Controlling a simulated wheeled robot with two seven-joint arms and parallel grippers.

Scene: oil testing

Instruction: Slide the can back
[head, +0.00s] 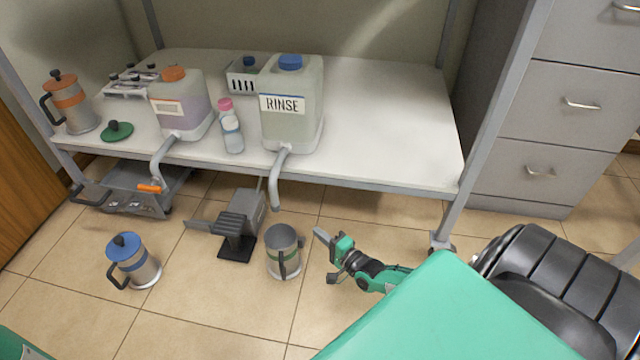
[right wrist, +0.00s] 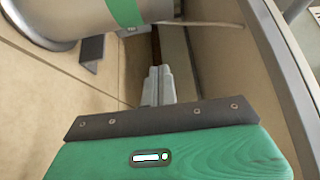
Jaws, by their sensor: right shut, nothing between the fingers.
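An open grey metal can (head: 283,256) with a green band and a dark handle stands upright below the hose of the RINSE jug. Its handle faces the front. The can also shows in the right wrist view, at the upper left (right wrist: 75,22), cut off by the frame. My right gripper (head: 320,236) is just to the right of the can, shut and empty, with a small gap between them in the head view. Its closed fingers show in the right wrist view (right wrist: 157,84). My left gripper is not in view.
The RINSE jug (head: 292,107) stands on the white shelf (head: 390,115) behind the can. A grey stand with a black pedal (head: 237,247) is left of the can. A blue-lidded can (head: 135,262) is farther left. A black seat (head: 548,290) is at right. Tiled floor is open in front.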

